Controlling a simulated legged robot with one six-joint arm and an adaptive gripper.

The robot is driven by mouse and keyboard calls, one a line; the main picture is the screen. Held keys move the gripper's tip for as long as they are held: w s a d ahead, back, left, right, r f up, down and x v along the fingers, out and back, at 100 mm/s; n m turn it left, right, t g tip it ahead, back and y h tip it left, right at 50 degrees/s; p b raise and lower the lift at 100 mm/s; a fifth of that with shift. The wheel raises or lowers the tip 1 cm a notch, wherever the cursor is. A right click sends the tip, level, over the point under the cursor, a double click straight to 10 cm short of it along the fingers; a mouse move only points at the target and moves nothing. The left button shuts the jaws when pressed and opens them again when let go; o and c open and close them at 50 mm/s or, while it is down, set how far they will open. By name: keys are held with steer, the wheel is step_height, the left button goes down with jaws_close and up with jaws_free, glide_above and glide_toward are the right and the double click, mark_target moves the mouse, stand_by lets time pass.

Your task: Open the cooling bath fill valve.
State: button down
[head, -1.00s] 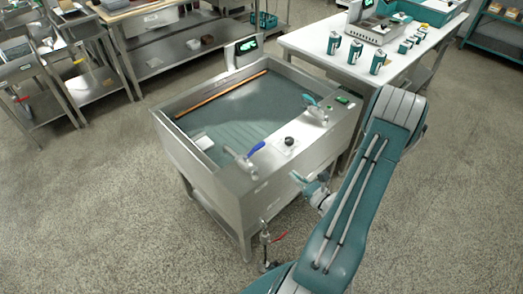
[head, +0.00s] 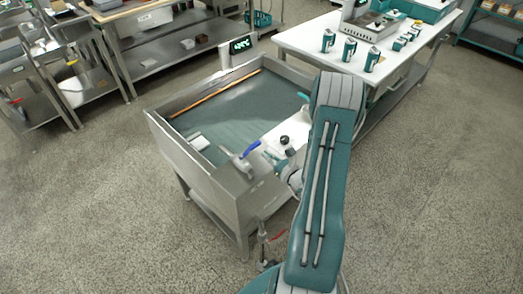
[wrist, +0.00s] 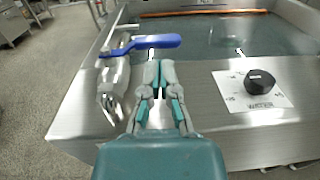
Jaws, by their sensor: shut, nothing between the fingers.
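The valve with a blue lever handle (head: 250,149) sits at the front left corner of the steel cooling bath (head: 205,180). In the wrist view the blue lever (wrist: 152,43) points right from the top of its shiny metal valve body (wrist: 112,88), crosswise to the body. My gripper (wrist: 158,88) is shut and empty. In the wrist view its fingertips appear just below the lever's free end, to the right of the valve body; whether they touch the lever I cannot tell. In the head view my arm partly hides the gripper and the bath's right side.
A black knob (wrist: 259,82) on a white plate is on the bath's front ledge, right of my gripper. A red-handled valve (head: 276,237) is below the bath. A white table (head: 390,62) with teal containers stands behind right. The floor to the right is clear.

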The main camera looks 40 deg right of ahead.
mark_target(255, 145)
steer(key=shift+w, duration=1.55)
steer(key=shift+w, duration=0.1)
